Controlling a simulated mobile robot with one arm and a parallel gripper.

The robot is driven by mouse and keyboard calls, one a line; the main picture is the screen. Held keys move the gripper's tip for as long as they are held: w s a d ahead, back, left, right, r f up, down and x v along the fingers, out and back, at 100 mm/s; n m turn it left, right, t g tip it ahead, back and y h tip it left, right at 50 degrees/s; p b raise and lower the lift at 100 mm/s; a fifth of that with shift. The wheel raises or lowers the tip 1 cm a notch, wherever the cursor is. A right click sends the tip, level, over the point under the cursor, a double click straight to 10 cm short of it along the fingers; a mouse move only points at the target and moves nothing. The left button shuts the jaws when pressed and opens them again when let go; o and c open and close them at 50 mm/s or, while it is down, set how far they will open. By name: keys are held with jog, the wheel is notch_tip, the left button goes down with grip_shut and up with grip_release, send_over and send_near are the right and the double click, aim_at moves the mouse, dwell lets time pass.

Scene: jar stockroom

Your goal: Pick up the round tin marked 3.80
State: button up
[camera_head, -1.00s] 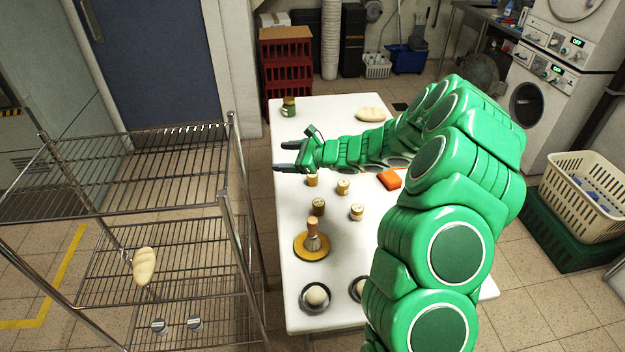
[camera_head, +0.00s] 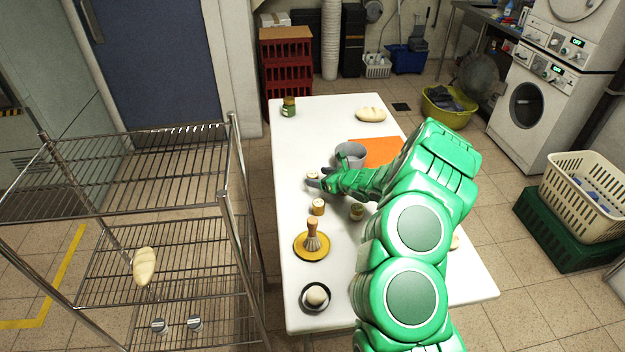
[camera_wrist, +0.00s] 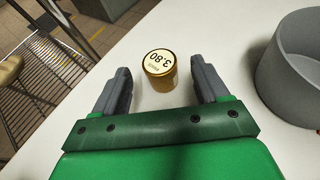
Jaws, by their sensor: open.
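The round tin marked 3.80 (camera_wrist: 160,69) is gold with a pale lid and stands upright on the white table. In the wrist view it sits just beyond and between the fingertips of my gripper (camera_wrist: 160,82), with a gap on either side. The label 3.80 reads upside down. In the head view my gripper (camera_head: 316,178) is low over the table, and the tin (camera_head: 312,175) shows small at its fingertips. Two similar tins, one to the left (camera_head: 318,207) and one to the right (camera_head: 357,211), stand nearer the camera; their marks are too small to read.
A grey pot (camera_wrist: 296,68) stands close to the right of my gripper, near an orange mat (camera_head: 376,151). A brush on a yellow plate (camera_head: 302,254) and a bowl with a pale ball (camera_head: 316,298) are nearer. A wire rack (camera_head: 150,180) stands left of the table.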

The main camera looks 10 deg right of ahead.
aim_at(315, 175)
jog(key=shift+x, duration=2.9)
jog(key=shift+c, duration=0.2)
jog(key=c, duration=1)
jog(key=shift+r, duration=0.15)
